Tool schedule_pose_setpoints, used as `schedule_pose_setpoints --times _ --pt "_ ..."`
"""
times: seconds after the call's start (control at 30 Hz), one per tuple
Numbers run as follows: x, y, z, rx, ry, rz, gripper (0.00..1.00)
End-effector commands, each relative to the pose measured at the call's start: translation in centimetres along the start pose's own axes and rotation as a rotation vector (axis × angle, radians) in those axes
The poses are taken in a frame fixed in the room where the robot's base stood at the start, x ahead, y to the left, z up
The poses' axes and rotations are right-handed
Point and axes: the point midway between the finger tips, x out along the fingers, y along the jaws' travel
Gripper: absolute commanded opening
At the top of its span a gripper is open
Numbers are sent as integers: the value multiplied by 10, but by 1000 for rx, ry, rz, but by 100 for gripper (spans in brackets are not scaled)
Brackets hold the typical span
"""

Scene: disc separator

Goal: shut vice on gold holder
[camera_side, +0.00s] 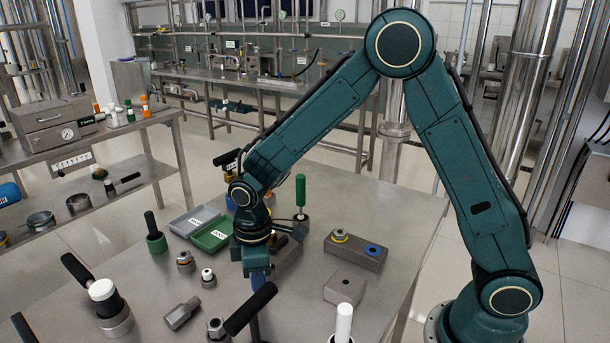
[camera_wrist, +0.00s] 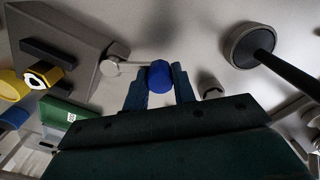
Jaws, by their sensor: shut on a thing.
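My gripper (camera_side: 257,274) points down over the table in the side view. In the wrist view its two fingers (camera_wrist: 160,88) are shut on a blue knob (camera_wrist: 159,76). A thin grey bar runs from this knob to a round grey screw end (camera_wrist: 114,54) at the vice (camera_wrist: 78,48). The vice has a grey body with dark bars on it. In the side view the vice (camera_side: 287,262) is partly hidden behind my gripper.
Green and grey trays (camera_side: 212,235) lie left of my arm. A block with a yellow and a blue ring (camera_side: 355,252) and a plain grey block (camera_side: 345,287) stand right. Black-handled tools (camera_side: 250,309) and small fittings crowd the front left. A green handle (camera_side: 300,190) stands behind.

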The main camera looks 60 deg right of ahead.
Motion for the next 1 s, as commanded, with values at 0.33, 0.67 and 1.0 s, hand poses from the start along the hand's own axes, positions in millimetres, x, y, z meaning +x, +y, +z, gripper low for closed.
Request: schedule_pose_setpoints --times 0.33,0.67,1.0 --pt "0 -2 20 -296 1 -1 0" --pt "0 -2 29 -443 0 -2 0" --pt "0 -1 30 -464 -1 -2 0"
